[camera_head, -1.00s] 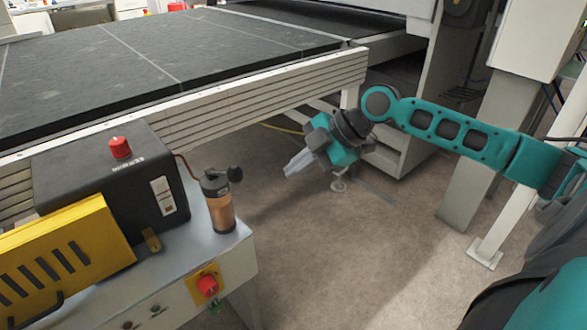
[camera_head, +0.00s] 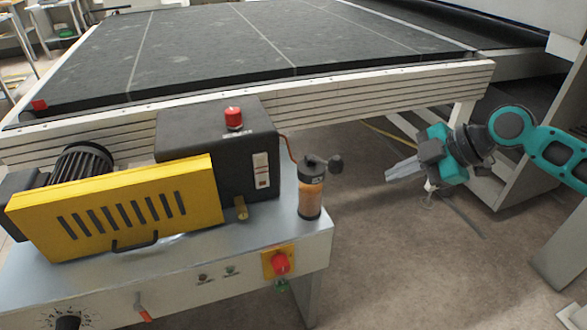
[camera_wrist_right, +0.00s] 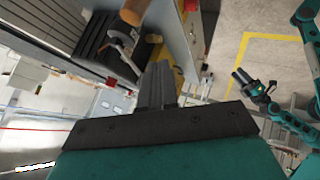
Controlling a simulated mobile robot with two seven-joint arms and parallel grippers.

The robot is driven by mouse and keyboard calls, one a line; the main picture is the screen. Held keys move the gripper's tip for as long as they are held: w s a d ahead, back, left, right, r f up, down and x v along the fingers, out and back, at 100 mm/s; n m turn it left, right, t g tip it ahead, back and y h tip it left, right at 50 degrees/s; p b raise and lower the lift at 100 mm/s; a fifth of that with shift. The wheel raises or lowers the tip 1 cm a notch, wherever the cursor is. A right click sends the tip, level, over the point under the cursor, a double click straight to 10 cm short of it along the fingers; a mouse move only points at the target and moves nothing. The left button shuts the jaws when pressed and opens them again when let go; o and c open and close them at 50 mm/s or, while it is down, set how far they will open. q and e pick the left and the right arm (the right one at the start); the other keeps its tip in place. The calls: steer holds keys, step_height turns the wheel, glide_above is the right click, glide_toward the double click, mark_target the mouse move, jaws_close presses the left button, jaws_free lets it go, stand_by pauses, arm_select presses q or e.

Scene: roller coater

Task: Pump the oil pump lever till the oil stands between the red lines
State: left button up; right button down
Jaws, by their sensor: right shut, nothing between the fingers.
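The oil pump (camera_head: 311,197) is an upright amber cylinder with a black cap, on the right end of the grey machine bench. Its short lever (camera_head: 336,163) points right and ends in a black knob. A pale sight gauge (camera_head: 261,170) with red marks is on the black tank (camera_head: 225,150); the oil level is too small to read. My right gripper (camera_head: 388,174) is shut and empty, right of the knob and apart from it, fingers pointing left. Its shut fingers also show in the right wrist view (camera_wrist_right: 158,85).
A yellow slotted guard (camera_head: 115,210) and a motor (camera_head: 82,160) stand left of the tank. A red knob (camera_head: 280,264) is on the bench front below the pump. The conveyor frame (camera_head: 400,84) runs behind. Open floor lies between the bench and my right arm.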

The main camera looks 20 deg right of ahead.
stand_by(0.3)
steer(key=a+m+g+h+p, duration=0.2)
steer(key=a+m, duration=0.4)
steer(key=m, duration=0.2)
steer(key=w+a+r+m+h+p, duration=0.2)
steer(key=a+r+m+h, duration=0.4)
steer(key=m, duration=0.9)
steer(key=shift+w+r+t+h+p, duration=0.4)
steer(key=shift+r+h+p, duration=0.1)
steer(key=shift+r, duration=0.4)
steer(key=shift+a, duration=0.1)
